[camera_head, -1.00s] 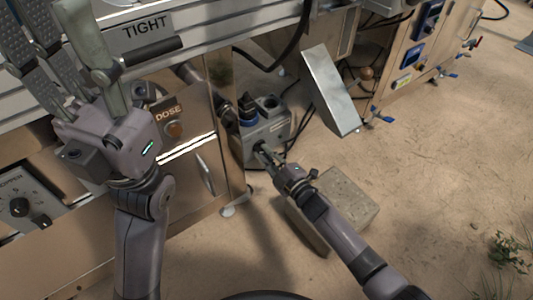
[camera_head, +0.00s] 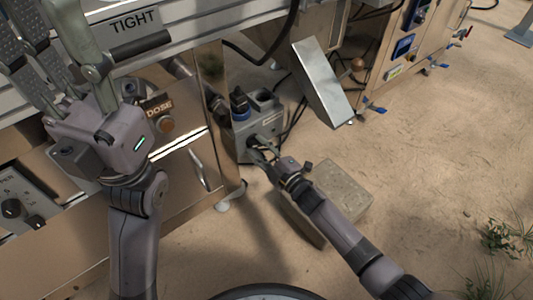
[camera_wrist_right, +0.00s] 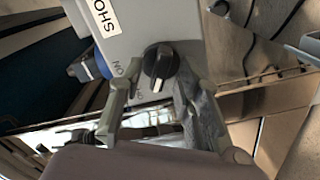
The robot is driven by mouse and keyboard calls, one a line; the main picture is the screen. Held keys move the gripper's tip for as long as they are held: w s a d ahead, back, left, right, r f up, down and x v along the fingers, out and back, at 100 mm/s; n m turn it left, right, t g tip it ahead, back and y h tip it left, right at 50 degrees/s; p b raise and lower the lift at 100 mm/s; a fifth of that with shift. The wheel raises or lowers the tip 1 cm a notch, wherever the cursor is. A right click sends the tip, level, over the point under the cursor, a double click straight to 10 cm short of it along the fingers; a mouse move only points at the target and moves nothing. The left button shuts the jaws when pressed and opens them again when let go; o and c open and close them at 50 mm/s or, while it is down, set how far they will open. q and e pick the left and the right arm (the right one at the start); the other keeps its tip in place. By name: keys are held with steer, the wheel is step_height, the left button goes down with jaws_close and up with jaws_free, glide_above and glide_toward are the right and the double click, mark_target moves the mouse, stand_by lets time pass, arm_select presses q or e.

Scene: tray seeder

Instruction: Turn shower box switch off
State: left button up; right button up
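The shower box (camera_head: 246,130) is a grey box low beside the machine's corner in the head view. In the right wrist view, the box (camera_wrist_right: 140,22) fills the upper middle with a partly cut-off label. Its black switch knob (camera_wrist_right: 160,66) has its ridge close to vertical. An "ON" mark lies to its left, and another mark below left is partly hidden by a finger. My right gripper (camera_wrist_right: 158,92) is open, one finger on each side of the knob; contact cannot be told. It also shows at the box front in the head view (camera_head: 262,150). My left gripper (camera_head: 90,75) is raised at left.
A concrete block (camera_head: 345,190) lies on the ground by my right forearm. A tilted metal plate (camera_head: 322,82) stands right of the box, with dark cables between. Open sandy ground lies to the right.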

steer(key=v, duration=1.1)
steer(key=shift+s+d, duration=0.2)
steer(key=shift+s, duration=0.15)
